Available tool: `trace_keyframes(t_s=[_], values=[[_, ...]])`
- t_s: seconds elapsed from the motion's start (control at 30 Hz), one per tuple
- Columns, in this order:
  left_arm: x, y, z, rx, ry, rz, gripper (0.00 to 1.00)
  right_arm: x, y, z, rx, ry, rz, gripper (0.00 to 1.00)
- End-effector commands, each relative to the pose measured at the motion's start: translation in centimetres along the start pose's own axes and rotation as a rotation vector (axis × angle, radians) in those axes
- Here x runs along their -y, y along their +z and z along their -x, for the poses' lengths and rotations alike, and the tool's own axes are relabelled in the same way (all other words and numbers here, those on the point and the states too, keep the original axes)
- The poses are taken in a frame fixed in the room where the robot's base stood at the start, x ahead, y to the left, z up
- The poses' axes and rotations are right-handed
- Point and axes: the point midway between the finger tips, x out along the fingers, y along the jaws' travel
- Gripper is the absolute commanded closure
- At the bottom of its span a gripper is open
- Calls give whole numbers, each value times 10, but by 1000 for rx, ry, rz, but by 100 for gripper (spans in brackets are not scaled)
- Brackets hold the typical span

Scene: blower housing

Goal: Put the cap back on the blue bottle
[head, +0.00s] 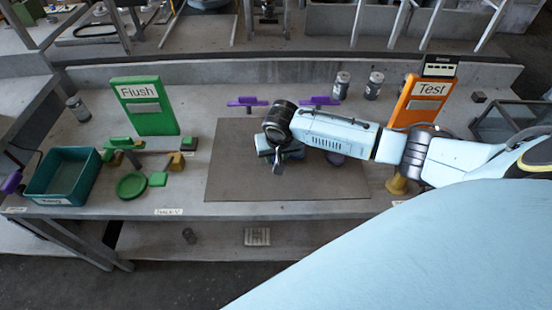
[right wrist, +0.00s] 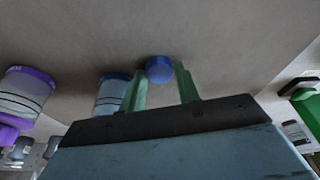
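My right gripper (head: 277,168) is low over the brown mat (head: 235,180), with its arm reaching in from the right. In the right wrist view the blue cap (right wrist: 159,69) fills the gap between the green fingertips of the gripper (right wrist: 161,72), which look closed on its sides. The blue bottle (right wrist: 112,92), clear with a blue top edge, stands on the mat just left of the fingers there. In the head view the bottle (head: 296,154) is mostly hidden under my right wrist. My left gripper is not in view.
A purple-topped container (right wrist: 27,88) stands near the blue bottle. A green Flush sign (head: 144,122) and teal bin (head: 62,178) are at left; an orange Test sign (head: 420,101) is at right. Grey jars (head: 374,86) stand behind. The mat's left part is clear.

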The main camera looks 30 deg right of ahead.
Motion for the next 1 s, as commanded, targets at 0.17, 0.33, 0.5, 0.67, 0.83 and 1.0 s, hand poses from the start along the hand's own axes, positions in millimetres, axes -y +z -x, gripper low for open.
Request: trace_keyframes(t_s=[0.17,0.33,0.5,0.67,0.83,1.0], values=[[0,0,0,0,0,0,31,0,0,0,0,0,0,92],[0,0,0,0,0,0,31,0,0,0,0,0,0,92],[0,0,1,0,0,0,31,0,-1,4,-1,0,0,92],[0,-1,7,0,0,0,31,0,-8,27,-2,-2,0,92],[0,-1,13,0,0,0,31,0,-18,62,-2,-3,0,92],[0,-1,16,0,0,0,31,0,-25,86,-1,-2,-1,92]])
